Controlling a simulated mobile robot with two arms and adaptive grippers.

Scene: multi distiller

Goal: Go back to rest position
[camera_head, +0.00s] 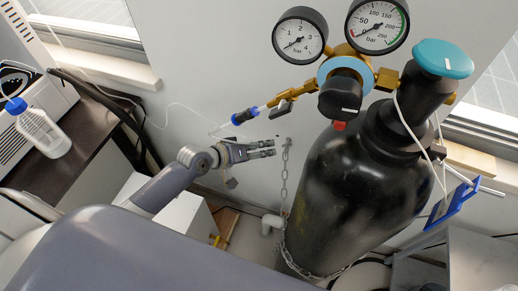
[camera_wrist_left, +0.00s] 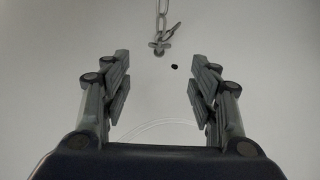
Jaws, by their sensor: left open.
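My left gripper (camera_head: 272,148) is open in the head view, to the left of the black gas cylinder (camera_head: 350,190) and just left of the hanging chain (camera_head: 285,170). In the left wrist view the two fingers of my left gripper (camera_wrist_left: 158,88) stand wide apart with nothing between them. The wall hook with the chain's upper end (camera_wrist_left: 160,45) shows beyond the fingertips there. My right gripper is not in view.
Two pressure gauges (camera_head: 300,36) and a brass regulator (camera_head: 347,62) sit atop the cylinder, with a teal knob (camera_head: 443,58) at right. A clear bottle (camera_head: 42,132) with a blue cap stands on a dark bench at left. A white tube runs along the wall.

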